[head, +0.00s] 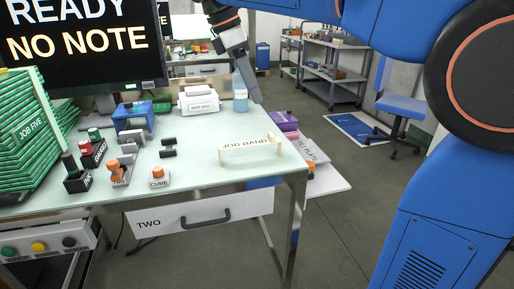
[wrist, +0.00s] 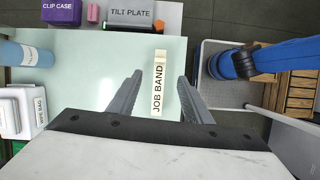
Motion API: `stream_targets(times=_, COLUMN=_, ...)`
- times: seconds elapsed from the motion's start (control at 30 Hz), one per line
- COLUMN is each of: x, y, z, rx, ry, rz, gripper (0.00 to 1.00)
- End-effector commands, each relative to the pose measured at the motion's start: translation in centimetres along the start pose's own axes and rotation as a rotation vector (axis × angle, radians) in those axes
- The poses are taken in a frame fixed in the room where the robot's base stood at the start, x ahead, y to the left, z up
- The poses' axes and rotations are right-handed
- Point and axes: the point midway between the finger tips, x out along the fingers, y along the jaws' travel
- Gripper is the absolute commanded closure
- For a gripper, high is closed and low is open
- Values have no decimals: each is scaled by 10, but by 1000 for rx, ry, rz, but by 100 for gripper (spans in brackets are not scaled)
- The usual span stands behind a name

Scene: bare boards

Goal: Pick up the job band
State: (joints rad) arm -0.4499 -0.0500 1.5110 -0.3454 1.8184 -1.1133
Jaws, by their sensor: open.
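The job band (head: 250,146) is a cream strip with upright ends and its name in dark letters. It stands on the pale green bench top near its right front corner. In the wrist view the job band (wrist: 158,85) appears lengthwise between my two fingers. My gripper (head: 254,97) is above the bench, behind the band in the head view and apart from it. In the wrist view my gripper (wrist: 160,78) is open and empty, a finger on each side of the band; the height gap is hard to judge there.
Several small blocks and stands, including the cure block (head: 159,178), are to the left. The purple clip case (wrist: 62,11) and tilt plate (wrist: 131,13) lie beyond the bench edge.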

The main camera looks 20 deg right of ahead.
Motion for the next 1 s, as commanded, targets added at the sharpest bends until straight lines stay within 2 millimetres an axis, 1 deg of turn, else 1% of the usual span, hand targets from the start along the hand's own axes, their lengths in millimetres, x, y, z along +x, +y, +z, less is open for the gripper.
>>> stream_targets(times=0.03, x=-5, y=4, z=-5, rx=-26, ry=-10, rz=-4, gripper=55)
stream_targets(times=0.13, x=-12, y=8, z=-9, rx=-61, ry=-22, rz=-10, gripper=55)
stream_targets(times=0.2, x=-11, y=9, z=-10, rx=-73, ry=-27, rz=-13, gripper=55)
stream_targets(times=0.27, x=-6, y=9, z=-10, rx=-75, ry=-28, rz=-14, gripper=55)
stream_targets(times=0.37, x=8, y=8, z=-9, rx=-74, ry=-29, rz=-15, gripper=55)
stream_targets(times=0.8, x=86, y=7, z=-7, rx=-72, ry=-28, rz=-15, gripper=55)
stream_targets(times=0.9, x=98, y=7, z=-6, rx=-72, ry=-28, rz=-15, gripper=55)
stream_targets(times=1.0, x=106, y=7, z=-7, rx=-72, ry=-27, rz=-13, gripper=55)
